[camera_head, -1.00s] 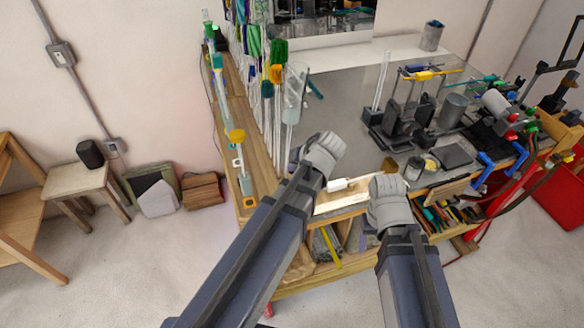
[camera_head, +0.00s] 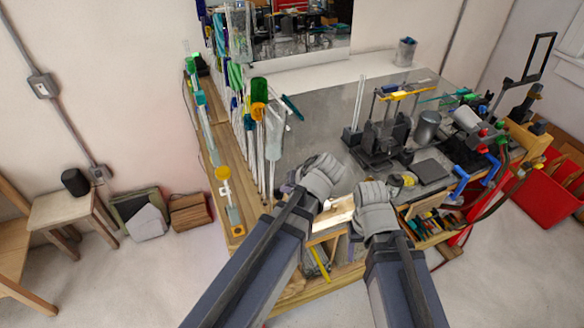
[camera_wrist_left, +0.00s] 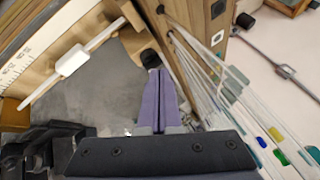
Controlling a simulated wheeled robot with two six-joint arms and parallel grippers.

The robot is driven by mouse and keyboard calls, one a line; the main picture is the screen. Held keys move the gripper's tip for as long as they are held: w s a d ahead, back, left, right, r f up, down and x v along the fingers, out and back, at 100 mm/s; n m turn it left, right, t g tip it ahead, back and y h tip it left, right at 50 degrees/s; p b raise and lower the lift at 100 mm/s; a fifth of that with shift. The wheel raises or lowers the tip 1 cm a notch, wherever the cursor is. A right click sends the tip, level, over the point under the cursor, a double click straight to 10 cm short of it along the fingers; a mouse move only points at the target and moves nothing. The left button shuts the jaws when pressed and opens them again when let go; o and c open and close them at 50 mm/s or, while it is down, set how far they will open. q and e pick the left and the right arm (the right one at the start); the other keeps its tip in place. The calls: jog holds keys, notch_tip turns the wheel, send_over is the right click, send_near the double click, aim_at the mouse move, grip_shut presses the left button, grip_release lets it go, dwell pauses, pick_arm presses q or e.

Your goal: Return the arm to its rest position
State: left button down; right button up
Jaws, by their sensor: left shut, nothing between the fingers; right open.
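My left gripper (camera_head: 322,176) is over the front edge of the workbench in the head view; its hand hides most of its fingers. In the left wrist view its two purple fingers (camera_wrist_left: 157,102) are together with nothing between them. My right gripper (camera_head: 375,205) is just to its right, over the bench front, with its fingers hidden behind the hand. Several upright glass rods (camera_head: 273,135) stand behind and left of the left gripper. They also show in the left wrist view (camera_wrist_left: 225,90), close to the right of the fingers.
The grey bench top (camera_head: 325,110) has clear room behind the hands. A black clamp stand (camera_head: 380,140) and a grey cylinder (camera_head: 427,126) stand to the right. A white bar with a block (camera_wrist_left: 72,60) lies left of the fingers in the wrist view. A stool (camera_head: 70,210) stands far left.

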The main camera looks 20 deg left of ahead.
pick_arm(q)
jog(key=shift+s+f, duration=0.1)
jog(key=s+d+f+b, duration=0.1)
jog(key=f+b, duration=0.2)
jog(key=s+d+f+m+g+h+b, duration=0.1)
jog(key=s+f+b, duration=0.1)
jog(key=f+b, duration=0.1)
jog(key=s+d+f+m+h+b, duration=0.1)
jog(key=d+f+b, duration=0.1)
jog(key=f, duration=0.3)
jog(key=shift+s+d+f+b, duration=0.15)
jog(key=shift+f+b, duration=0.1)
jog(key=shift+b, duration=0.45)
jog(key=s+d+f+m+g+h+b, duration=0.1)
jog(key=s+d+f+m+b, duration=0.1)
jog(key=s+d+f+b, duration=0.1)
jog(key=s+d+f+m+g+h+b, duration=0.2)
jog(key=s+d+f+b, duration=0.2)
jog(key=f+b, duration=0.4)
jog(key=shift+s+d+f+m, duration=0.3)
jog(key=shift+s+f, duration=0.25)
jog(key=shift+f, duration=0.4)
